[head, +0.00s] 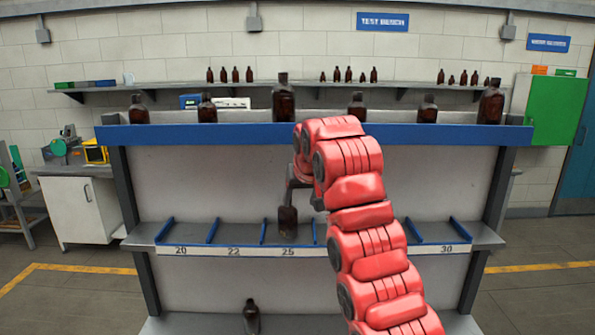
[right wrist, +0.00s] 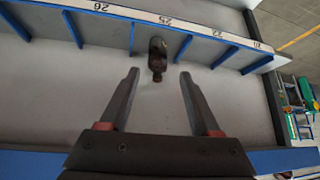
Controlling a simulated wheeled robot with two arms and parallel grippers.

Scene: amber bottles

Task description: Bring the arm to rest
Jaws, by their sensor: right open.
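An amber bottle (head: 287,224) stands upright in the compartment marked 25 on the middle shelf. In the right wrist view the same bottle (right wrist: 157,58) shows just beyond the fingertips, in line with the gap between them and apart from both fingers. In the head view the gripper is small and partly hidden by the arm above the bottle. My left gripper is not in view.
The middle shelf (head: 205,249) has blue dividers and number labels; my arm hides part of it. Several amber bottles stand on the blue-edged top shelf (head: 200,134). One bottle (head: 251,316) stands on the bottom shelf. A wall shelf behind holds small bottles.

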